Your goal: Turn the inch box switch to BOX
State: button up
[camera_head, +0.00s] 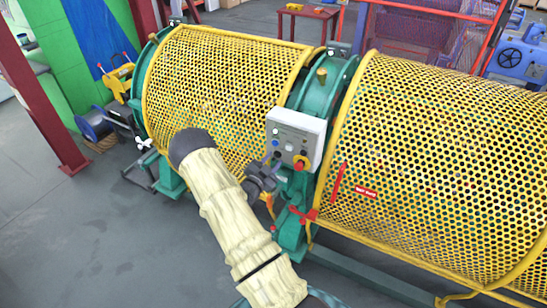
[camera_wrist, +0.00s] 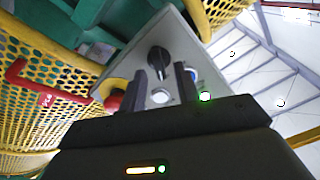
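The inch box (camera_head: 297,132) is a light grey control box on the green frame between the two yellow mesh guards. In the wrist view its panel (camera_wrist: 187,40) is tilted and carries a black rotary switch (camera_wrist: 158,58). My gripper (camera_head: 274,163) is at the lower left of the box in the head view. In the wrist view my gripper (camera_wrist: 160,78) is open, its two dark fingers apart. The black switch shows between and just beyond the fingertips; I cannot tell whether they touch it. The switch's lettering is not readable.
A red stop button (camera_wrist: 114,101) on yellow, a white button (camera_wrist: 160,96), a blue button (camera_wrist: 191,72) and a green light (camera_wrist: 205,97) lie close around the fingers. Yellow mesh guards (camera_head: 430,160) flank the box. Grey floor (camera_head: 90,220) is clear at left.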

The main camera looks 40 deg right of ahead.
jog(key=shift+w+d, duration=0.2)
jog(key=shift+d, duration=0.25)
jog(key=shift+c, duration=0.4)
grip_shut()
jog(key=shift+f+n+b, duration=0.1)
jog(key=shift+n+b, duration=0.3)
jog(key=shift+w+n+b, duration=0.1)
jog(key=shift+n+b, duration=0.65)
jog(key=shift+n, duration=0.15)
jog(key=n+b, duration=0.1)
jog(key=n, duration=0.2)
jog(key=n+b, duration=0.1)
jog(key=n, duration=0.2)
jog(key=n+b, duration=0.2)
jog(key=n, duration=0.1)
jog(key=shift+w+a, duration=0.2)
jog(key=shift+w, duration=0.05)
jog(key=shift+n, duration=0.4)
